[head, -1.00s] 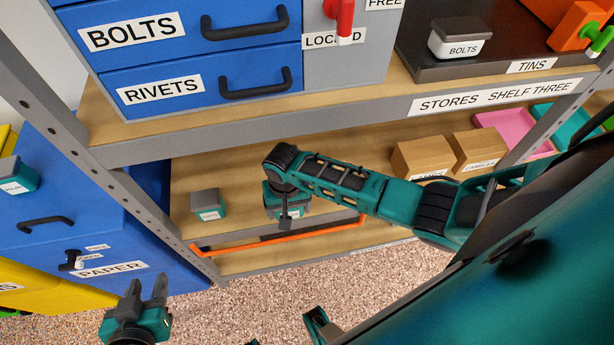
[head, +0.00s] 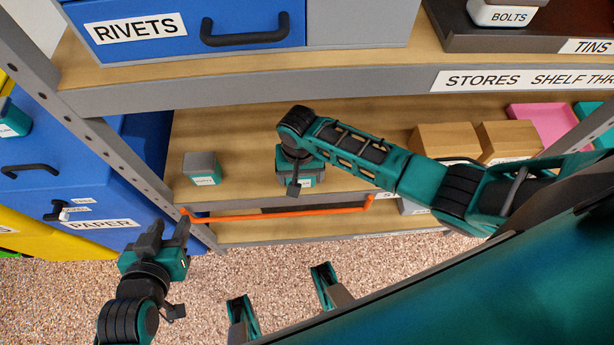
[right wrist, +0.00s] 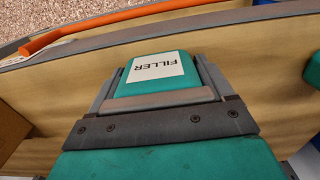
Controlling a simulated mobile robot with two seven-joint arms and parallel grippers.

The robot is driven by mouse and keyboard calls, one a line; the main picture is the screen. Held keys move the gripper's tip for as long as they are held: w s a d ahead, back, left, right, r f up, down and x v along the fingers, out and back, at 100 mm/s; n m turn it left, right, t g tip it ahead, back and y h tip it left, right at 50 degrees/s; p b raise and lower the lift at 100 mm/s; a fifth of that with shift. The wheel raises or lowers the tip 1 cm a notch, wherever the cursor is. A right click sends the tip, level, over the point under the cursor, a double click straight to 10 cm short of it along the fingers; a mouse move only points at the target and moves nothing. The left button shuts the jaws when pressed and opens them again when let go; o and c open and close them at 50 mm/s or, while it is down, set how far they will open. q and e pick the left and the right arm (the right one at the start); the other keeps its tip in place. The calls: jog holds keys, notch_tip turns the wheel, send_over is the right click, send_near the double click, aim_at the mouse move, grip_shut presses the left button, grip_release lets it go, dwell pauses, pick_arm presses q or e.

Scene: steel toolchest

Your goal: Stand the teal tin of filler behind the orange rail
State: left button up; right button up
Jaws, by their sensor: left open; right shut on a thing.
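The teal tin of filler (right wrist: 158,72), with a white FILLER label, is between the fingers of my right gripper (right wrist: 158,92) in the right wrist view. In the head view my right gripper (head: 298,172) is above the lower shelf, behind the orange rail (head: 280,214); it mostly hides the tin, and I cannot tell whether the tin touches the shelf. The rail runs along the shelf's front and also shows in the right wrist view (right wrist: 110,22). My left gripper (head: 167,236) is open and empty in front of the shelving, left of the rail.
Another teal tin with a grey lid (head: 202,169) stands on the lower shelf (head: 235,135), left of my right gripper. Cardboard boxes (head: 445,140) and a pink tray (head: 543,122) are to the right. A steel upright (head: 125,150) and blue PAPER cabinet (head: 60,185) are left.

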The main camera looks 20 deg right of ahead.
pick_arm(q)
jog(key=shift+w+d+f, duration=0.1)
jog(key=shift+d, duration=0.25)
pick_arm(e)
jog(key=shift+f, duration=0.25)
jog(key=shift+f, duration=0.15)
jog(key=o, duration=1)
notch_tip(320, 180, up, 7)
jog(key=p, duration=0.2)
jog(key=shift+p, duration=0.35)
jog(key=shift+r, duration=0.4)
pick_arm(q)
jog(key=shift+s+a+r, duration=0.3)
jog(key=shift+a+r, duration=0.15)
jog(key=shift+a, duration=0.25)
jog(key=shift+r, duration=0.1)
